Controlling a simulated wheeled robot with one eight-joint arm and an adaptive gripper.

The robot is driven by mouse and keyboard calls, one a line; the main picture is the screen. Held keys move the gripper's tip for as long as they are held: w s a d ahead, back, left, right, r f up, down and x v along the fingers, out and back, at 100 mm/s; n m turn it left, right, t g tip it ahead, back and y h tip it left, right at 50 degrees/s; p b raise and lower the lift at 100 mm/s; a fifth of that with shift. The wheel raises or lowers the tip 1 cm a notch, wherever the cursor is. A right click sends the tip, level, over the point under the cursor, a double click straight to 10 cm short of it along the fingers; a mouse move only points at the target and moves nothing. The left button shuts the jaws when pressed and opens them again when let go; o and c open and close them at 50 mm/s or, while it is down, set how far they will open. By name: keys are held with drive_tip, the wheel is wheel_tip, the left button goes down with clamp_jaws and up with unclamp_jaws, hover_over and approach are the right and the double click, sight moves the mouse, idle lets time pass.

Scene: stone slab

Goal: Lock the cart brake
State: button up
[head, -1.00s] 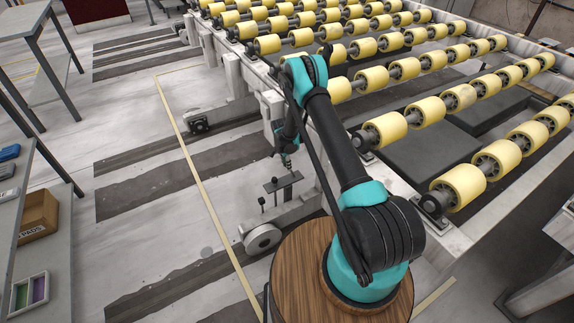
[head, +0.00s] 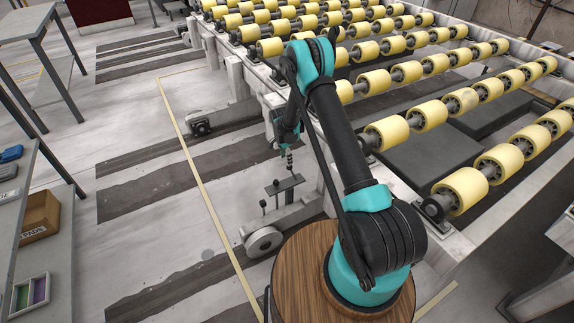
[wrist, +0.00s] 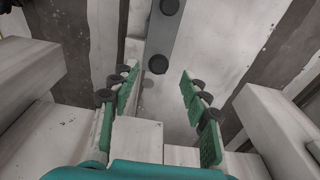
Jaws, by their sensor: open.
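The cart is a white frame carrying rows of yellow rollers (head: 465,190). Near its near-left wheel (head: 264,241) stands a dark flat plate on a post (head: 285,184), which looks like the brake pedal. A short post with a dark knob (head: 263,204) stands beside it. My gripper (head: 289,158) hangs above the plate, apart from it, pointing down. In the wrist view my gripper (wrist: 160,92) is open, with green fingers spread and nothing between them. Beyond them lies a grey strip (wrist: 166,38) with dark round knobs (wrist: 158,64); I cannot tell which part it is.
Another cart wheel (head: 201,127) sits farther back on the floor. White cart beams flank my gripper closely in the wrist view (wrist: 272,125). A shelf with a cardboard box (head: 38,216) stands at the left. The floor between shelf and cart is clear.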

drive_tip(key=shift+s+a+r, duration=0.1)
drive_tip(key=shift+a+r, duration=0.05)
drive_tip(key=shift+r, duration=1.05)
drive_tip(key=shift+s+a+r, duration=0.1)
drive_tip(key=shift+a+r, duration=0.05)
drive_tip(key=shift+r, duration=1)
drive_tip(key=shift+r, duration=0.1)
drive_tip(key=s+d+r+n+t, duration=0.1)
drive_tip(key=s+d+r+n, duration=0.1)
drive_tip(key=s+d+r, duration=0.45)
drive_tip(key=s+d+r+n+y, duration=0.15)
drive_tip(key=s+r, duration=0.25)
drive_tip(key=r, duration=0.5)
drive_tip(key=s+d+r+n+t+h, duration=0.1)
drive_tip(key=s+d+r+n, duration=0.2)
drive_tip(key=s+r, duration=0.35)
drive_tip(key=s+d+r+n, duration=0.2)
drive_tip(key=s+d+n, duration=0.1)
drive_tip(key=s, duration=0.8)
drive_tip(key=s+d+r+n+t, duration=0.1)
drive_tip(key=s+d+n, duration=0.2)
drive_tip(key=s, duration=0.8)
drive_tip(key=shift+d+r+t+y, duration=0.2)
drive_tip(key=shift+r+t+y, duration=0.1)
drive_tip(key=shift+r+y, duration=0.1)
